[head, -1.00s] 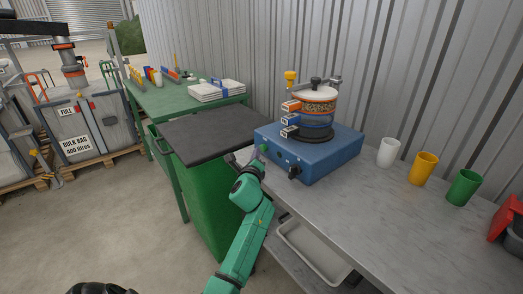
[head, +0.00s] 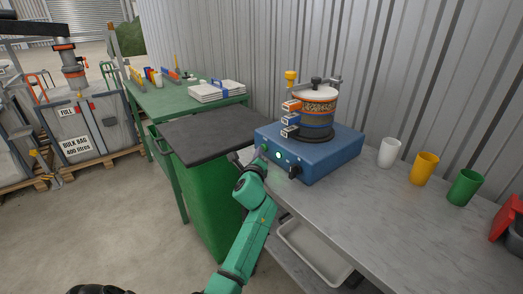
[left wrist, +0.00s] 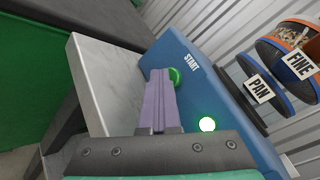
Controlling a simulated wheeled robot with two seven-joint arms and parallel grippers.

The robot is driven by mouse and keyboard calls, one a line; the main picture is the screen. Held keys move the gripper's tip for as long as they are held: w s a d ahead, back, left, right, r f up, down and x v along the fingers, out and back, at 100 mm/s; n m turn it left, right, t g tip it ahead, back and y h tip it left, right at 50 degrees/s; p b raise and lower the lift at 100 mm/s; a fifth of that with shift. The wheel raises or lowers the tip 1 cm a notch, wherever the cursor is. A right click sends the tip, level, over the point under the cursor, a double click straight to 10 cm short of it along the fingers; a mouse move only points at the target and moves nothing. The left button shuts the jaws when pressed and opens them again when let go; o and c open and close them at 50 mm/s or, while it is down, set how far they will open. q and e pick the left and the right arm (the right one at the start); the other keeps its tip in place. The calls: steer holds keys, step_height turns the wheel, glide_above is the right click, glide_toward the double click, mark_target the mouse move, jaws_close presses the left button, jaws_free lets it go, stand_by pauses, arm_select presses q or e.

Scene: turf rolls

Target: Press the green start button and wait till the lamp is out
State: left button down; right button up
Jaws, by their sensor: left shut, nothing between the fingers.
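The blue sieve shaker base (head: 325,155) stands on the grey bench, with a stack of sieves (head: 318,112) on top. Its green start button (head: 264,147) is on the front face, and shows beside the START label in the left wrist view (left wrist: 176,77). The round lamp (head: 278,155) glows green; it is bright in the left wrist view too (left wrist: 207,124). My left gripper (head: 258,161) is shut and empty. In the left wrist view its fingertips (left wrist: 159,76) are at the button's edge; whether they touch cannot be told. My right gripper is not in view.
A black knob (head: 294,171) sits right of the lamp. White, yellow (head: 424,168) and green cups stand right of the shaker. A green cabinet with a dark top (head: 215,133) adjoins the bench on the left. The bench front is clear.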

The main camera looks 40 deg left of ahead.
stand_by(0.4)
arm_select(q)
steer(key=shift+s+a+p, duration=0.15)
steer(key=shift+s+p, duration=0.25)
steer(key=shift+p, duration=0.05)
steer(key=shift+s+a, duration=0.1)
steer(key=shift+s, duration=0.35)
steer(key=shift+s+a+p, duration=0.15)
steer(key=shift+s+p, duration=0.25)
steer(key=shift+p, duration=0.2)
steer(key=s+p, duration=0.1)
steer(key=s, duration=0.1)
steer(key=s+a, duration=0.1)
steer(key=s, duration=0.1)
steer(key=shift+a+p, duration=0.1)
steer(key=shift+p, duration=0.3)
steer(key=shift+f, duration=0.1)
